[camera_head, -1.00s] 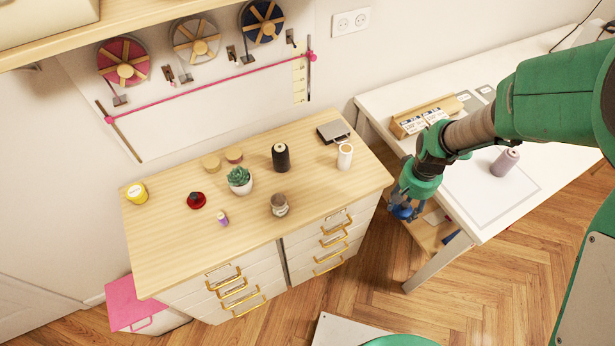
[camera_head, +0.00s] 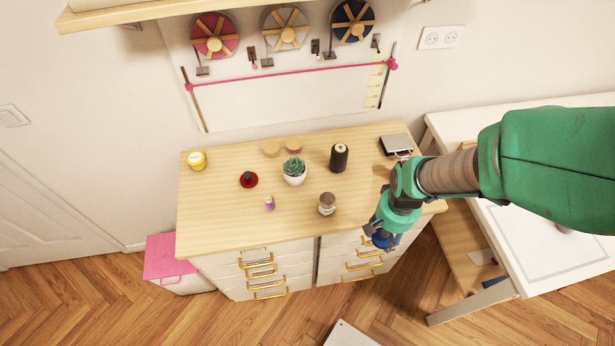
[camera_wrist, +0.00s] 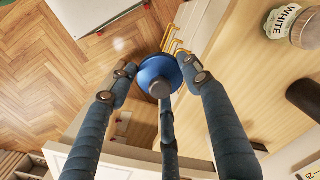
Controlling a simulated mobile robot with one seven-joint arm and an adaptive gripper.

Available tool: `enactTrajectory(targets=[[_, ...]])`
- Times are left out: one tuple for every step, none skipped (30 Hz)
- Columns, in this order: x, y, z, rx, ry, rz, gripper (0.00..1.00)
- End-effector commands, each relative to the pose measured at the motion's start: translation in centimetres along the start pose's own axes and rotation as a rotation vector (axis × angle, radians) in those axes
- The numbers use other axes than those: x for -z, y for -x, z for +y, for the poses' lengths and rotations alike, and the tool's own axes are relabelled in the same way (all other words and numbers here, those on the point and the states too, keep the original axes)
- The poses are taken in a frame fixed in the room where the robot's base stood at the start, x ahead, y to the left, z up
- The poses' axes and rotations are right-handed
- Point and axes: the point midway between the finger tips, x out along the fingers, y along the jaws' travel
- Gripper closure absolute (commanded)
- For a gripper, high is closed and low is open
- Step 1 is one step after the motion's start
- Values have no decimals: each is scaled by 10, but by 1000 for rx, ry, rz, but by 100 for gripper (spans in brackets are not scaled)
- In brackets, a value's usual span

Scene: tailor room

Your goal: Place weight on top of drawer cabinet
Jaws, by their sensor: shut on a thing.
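My gripper (camera_head: 382,238) is shut on the weight (camera_wrist: 160,76), a blue round disc with a grey knob, seen between the fingers in the wrist view. In the head view the weight's blue shows at the gripper's tip. The gripper is at the front right edge of the drawer cabinet (camera_head: 225,220), which has a light wood top and white drawers with gold handles. In the wrist view the cabinet top (camera_wrist: 235,60) is to the right of the weight, and the floor and handles show behind it. My arm hides the cabinet's right end.
On the cabinet top stand a potted succulent (camera_head: 294,171), a black spool (camera_head: 339,157), a glass jar (camera_head: 327,204), a purple bottle (camera_head: 269,202), a red item (camera_head: 249,179) and a yellow tin (camera_head: 197,160). The front left top is clear. A white table (camera_head: 530,265) is at right.

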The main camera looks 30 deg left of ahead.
Motion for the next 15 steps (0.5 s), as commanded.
enactTrajectory(targets=[[-1,0,-4,0,5,1,91],[-2,0,-5,0,6,1,91],[-2,0,-6,0,6,1,91],[-2,0,-6,0,7,1,91],[-3,0,-7,0,7,1,91],[-3,0,-7,0,7,1,91],[-3,0,-7,0,7,1,91],[-3,0,-7,0,6,1,91],[-3,0,-7,0,6,1,91],[-3,0,-7,0,6,1,91],[-3,0,-7,0,6,1,91],[-3,0,-7,0,6,1,91],[-3,0,-7,0,6,1,91],[-3,0,-7,0,6,1,91],[-3,0,-7,0,6,1,91]])
